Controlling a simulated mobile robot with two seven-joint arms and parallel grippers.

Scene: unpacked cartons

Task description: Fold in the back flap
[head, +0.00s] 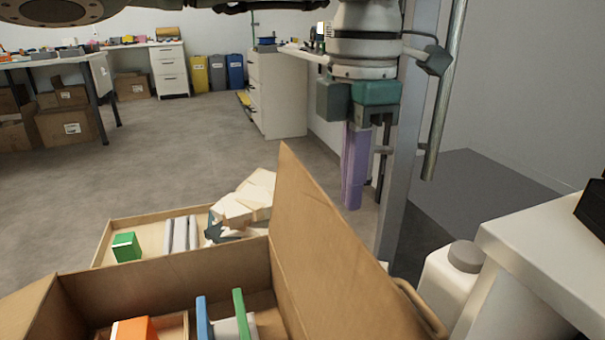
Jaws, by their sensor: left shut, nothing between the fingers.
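An open brown carton (165,285) stands at the bottom of the head view, cut off by the lower edge. A large flap (330,255) stands steeply upright along its right side. Another flap (25,308) shows at its left. No separate flap is clear along the far wall, and I cannot tell which flap is the back one. My left gripper (352,200), with purple fingers, points down beyond and above the upright flap. It is shut and empty, apart from the flap. My right gripper is not in view.
Inside the carton are an orange item (133,329) and blue and green upright items. A white table (545,240) and a white canister (452,280) stand at right. Open floor lies beyond.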

